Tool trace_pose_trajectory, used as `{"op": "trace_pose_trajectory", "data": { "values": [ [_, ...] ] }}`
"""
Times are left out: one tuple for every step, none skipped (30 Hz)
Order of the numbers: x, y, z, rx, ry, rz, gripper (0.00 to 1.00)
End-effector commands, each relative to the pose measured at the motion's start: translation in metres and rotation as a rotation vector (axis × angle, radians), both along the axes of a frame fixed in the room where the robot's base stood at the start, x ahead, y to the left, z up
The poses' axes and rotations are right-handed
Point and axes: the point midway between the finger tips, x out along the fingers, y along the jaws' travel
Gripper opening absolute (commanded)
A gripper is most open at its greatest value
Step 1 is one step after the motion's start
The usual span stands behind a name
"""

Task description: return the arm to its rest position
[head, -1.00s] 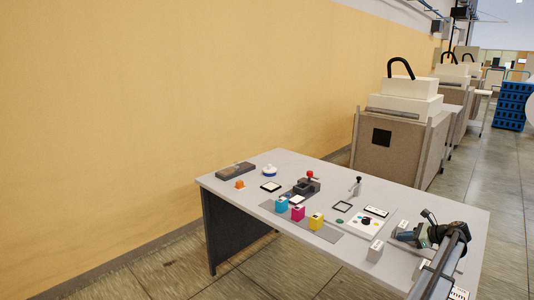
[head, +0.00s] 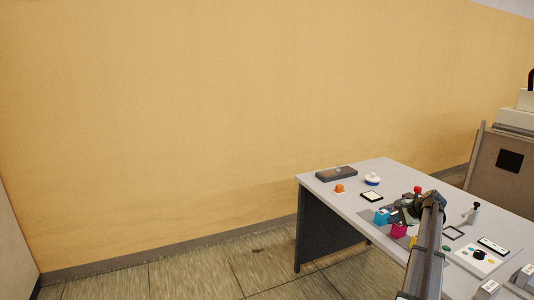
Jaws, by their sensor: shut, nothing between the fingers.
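My arm (head: 428,250) reaches up from the lower right of the head view, over the table. My gripper (head: 403,216) is at its far end, small and dark, in front of the black device with the red knob (head: 417,190). It is shut with nothing seen in it. The fingertips are hard to make out against the device. The arm and gripper hide part of the device and the table behind them.
Bare floor (head: 200,280) lies left.

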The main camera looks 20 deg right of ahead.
Motion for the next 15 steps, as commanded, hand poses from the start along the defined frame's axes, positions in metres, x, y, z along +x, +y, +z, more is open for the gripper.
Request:
{"op": "trace_pose_trajectory", "data": {
  "values": [
    [0.014,0.028,-0.02,-0.004,0.019,0.039,0.0],
    [0.02,0.04,-0.032,-0.008,0.031,0.06,0.0],
    [0.027,0.057,-0.047,-0.011,0.046,0.088,0.0],
    [0.03,0.069,-0.06,-0.012,0.059,0.108,0.0],
    [0.034,0.082,-0.071,-0.015,0.071,0.128,0.0],
    [0.038,0.098,-0.088,-0.015,0.089,0.156,0.0],
    [0.04,0.111,-0.1,-0.018,0.101,0.178,0.0],
    [0.042,0.124,-0.112,-0.02,0.114,0.199,0.0],
    [0.045,0.143,-0.128,-0.021,0.132,0.229,0.0],
    [0.046,0.156,-0.14,-0.023,0.145,0.252,0.0],
    [0.047,0.17,-0.152,-0.025,0.159,0.275,0.0],
    [0.048,0.189,-0.168,-0.027,0.177,0.306,0.0],
    [0.048,0.203,-0.179,-0.03,0.19,0.332,0.0],
    [0.047,0.217,-0.191,-0.032,0.205,0.357,0.0],
    [0.047,0.237,-0.206,-0.035,0.222,0.391,0.0]
  ]
}}
